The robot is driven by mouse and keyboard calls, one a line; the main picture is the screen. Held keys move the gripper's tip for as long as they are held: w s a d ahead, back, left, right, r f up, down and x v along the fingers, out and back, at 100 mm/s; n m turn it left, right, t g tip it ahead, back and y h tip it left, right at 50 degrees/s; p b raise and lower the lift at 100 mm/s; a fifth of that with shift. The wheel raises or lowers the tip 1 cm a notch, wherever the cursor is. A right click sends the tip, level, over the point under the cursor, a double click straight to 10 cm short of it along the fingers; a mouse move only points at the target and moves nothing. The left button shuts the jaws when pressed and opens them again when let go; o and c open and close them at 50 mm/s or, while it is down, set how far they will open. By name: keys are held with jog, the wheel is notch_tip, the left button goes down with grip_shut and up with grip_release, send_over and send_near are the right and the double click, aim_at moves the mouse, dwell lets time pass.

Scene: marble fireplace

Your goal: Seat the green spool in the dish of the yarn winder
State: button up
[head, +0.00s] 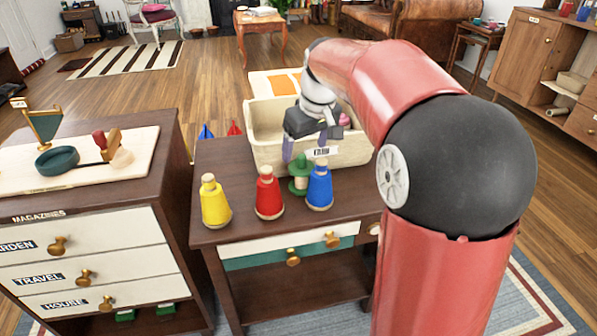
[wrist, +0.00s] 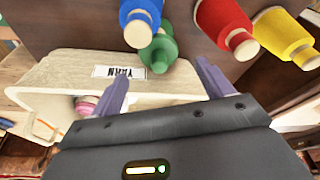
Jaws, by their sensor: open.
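The green spool (head: 299,173) stands upright on the small brown table, between the red and blue cones and in front of the cream bin. It also shows in the wrist view (wrist: 160,48), just beyond the fingertips and partly behind the blue cone. My gripper (head: 304,147) is open and empty, above and slightly behind the spool. In the wrist view its purple fingers (wrist: 162,82) are apart, with nothing between them. The yarn winder (head: 140,143) lies on the left cabinet, with a dark green dish (head: 57,159) that looks empty and a red-knobbed wooden part.
A yellow cone (head: 215,203), a red cone (head: 268,194) and a blue cone (head: 319,186) stand close around the spool. The cream bin (head: 262,148), labelled YARN, is right behind it. A gap separates the table from the left cabinet (head: 88,207).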

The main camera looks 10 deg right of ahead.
aim_at(300, 164)
jog(key=x, duration=0.7)
jog(key=shift+w+f, duration=0.2)
jog(key=shift+w, duration=0.1)
jog(key=c, duration=1.2)
jog(key=shift+o, duration=0.2)
